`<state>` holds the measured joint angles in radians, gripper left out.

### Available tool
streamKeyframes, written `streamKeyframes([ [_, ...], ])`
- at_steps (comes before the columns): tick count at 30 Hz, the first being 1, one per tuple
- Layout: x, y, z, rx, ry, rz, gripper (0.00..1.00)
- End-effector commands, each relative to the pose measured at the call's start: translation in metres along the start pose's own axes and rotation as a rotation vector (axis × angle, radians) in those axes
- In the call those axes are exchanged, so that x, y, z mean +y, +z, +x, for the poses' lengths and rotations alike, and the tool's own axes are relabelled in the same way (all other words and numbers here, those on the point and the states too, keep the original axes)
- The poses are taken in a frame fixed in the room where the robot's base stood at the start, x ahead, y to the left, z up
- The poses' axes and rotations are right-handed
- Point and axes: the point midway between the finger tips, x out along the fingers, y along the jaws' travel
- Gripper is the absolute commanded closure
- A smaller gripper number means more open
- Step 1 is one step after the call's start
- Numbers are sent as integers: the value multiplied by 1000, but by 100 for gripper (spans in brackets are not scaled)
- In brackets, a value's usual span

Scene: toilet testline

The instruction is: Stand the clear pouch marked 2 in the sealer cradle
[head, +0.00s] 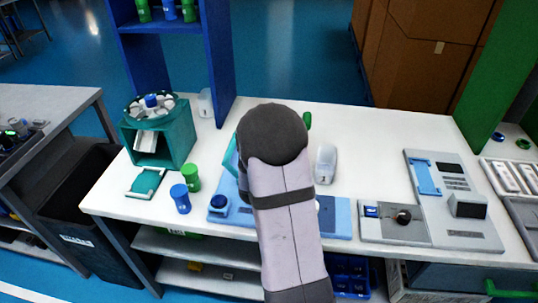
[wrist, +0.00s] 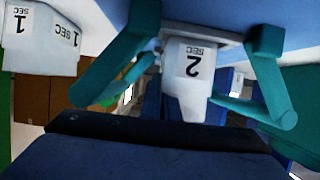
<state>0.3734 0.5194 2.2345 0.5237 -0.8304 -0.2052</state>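The white pouch marked 2 (wrist: 190,72) is in the middle of the wrist view, with its lettering upside down in that picture. A teal frame (wrist: 280,95) with two bent arms surrounds it. I cannot tell whether the pouch touches the arms. Part of a teal loop shows left of my arm in the head view (head: 231,155), over a blue board (head: 340,213). My arm hides the gripper and pouch 2 there. A dark blue and black shape fills the bottom of the wrist view. I cannot make out the gripper's fingers or what they hold.
A pouch marked 1 (wrist: 42,40) stands to the side. A pale rounded object (head: 325,163) stands right of my arm. Green (head: 192,178) and blue (head: 180,198) containers and a teal carousel stand (head: 168,140) are left. A grey device (head: 460,220) is right.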

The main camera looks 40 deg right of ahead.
Motion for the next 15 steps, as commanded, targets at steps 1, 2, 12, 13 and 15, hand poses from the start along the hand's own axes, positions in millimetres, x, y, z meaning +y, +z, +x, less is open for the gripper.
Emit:
streamKeyframes([
  [1, 0, 1, 1, 0, 0, 0, 100],
  [2, 0, 2, 1, 1, 0, 0, 100],
  [12, 0, 4, 2, 1, 0, 0, 100],
  [13, 0, 5, 2, 1, 0, 0, 100],
  [15, 0, 4, 2, 1, 0, 0, 86],
])
